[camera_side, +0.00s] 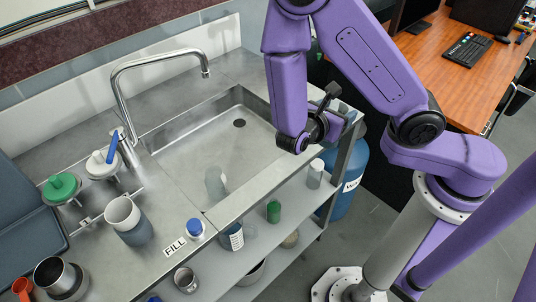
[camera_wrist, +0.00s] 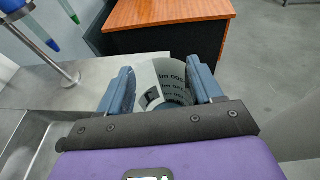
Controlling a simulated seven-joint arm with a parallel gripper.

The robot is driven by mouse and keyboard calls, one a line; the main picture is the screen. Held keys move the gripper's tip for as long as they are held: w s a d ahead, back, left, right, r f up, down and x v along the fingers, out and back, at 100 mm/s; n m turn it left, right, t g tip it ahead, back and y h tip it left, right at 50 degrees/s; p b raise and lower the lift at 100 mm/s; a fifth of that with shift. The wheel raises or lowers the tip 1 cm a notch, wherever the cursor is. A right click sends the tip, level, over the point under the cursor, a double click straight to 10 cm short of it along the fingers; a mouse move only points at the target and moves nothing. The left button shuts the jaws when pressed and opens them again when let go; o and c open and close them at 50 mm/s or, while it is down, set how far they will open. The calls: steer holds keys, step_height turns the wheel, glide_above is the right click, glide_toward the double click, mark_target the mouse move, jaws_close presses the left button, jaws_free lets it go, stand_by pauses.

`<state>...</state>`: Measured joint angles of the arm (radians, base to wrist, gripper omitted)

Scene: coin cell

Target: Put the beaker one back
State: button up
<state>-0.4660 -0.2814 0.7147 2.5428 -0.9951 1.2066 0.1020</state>
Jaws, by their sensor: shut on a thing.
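A grey beaker (camera_wrist: 180,82) with dark printed volume markings sits between the two blue-grey fingers of my gripper (camera_wrist: 165,88) in the wrist view. The fingers press on it from both sides, and my gripper is shut on it. No number that names it as beaker one can be read. In the side view my gripper (camera_side: 338,114) is raised over the right end of the sink counter. The beaker is mostly hidden there behind my wrist and fingers.
The sink (camera_side: 225,135) with its tall tap (camera_side: 158,58) is left of my gripper. A wooden desk (camera_side: 460,90) is at right. A metal post (camera_wrist: 68,76) is near.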

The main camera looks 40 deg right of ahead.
steer(key=w+a+n+t, duration=0.2)
steer(key=a+t, duration=0.1)
steer(key=shift+a+n+y, duration=0.25)
steer(key=shift+n+y, duration=0.05)
steer(key=shift+y, duration=0.1)
steer(key=shift+t, duration=0.4)
steer(key=shift+w+a+f, duration=0.45)
steer(key=shift+w+f, duration=1.7)
steer(key=shift+w, duration=0.2)
steer(key=shift+w+a+f, duration=0.4)
steer(key=shift+w+f, duration=1.8)
steer(key=shift+w, duration=0.1)
steer(key=shift+w+a+f, duration=0.45)
steer(key=shift+w+f, duration=1.7)
steer(key=shift+w, duration=0.2)
steer(key=shift+f, duration=0.15)
steer(key=o, duration=1.2)
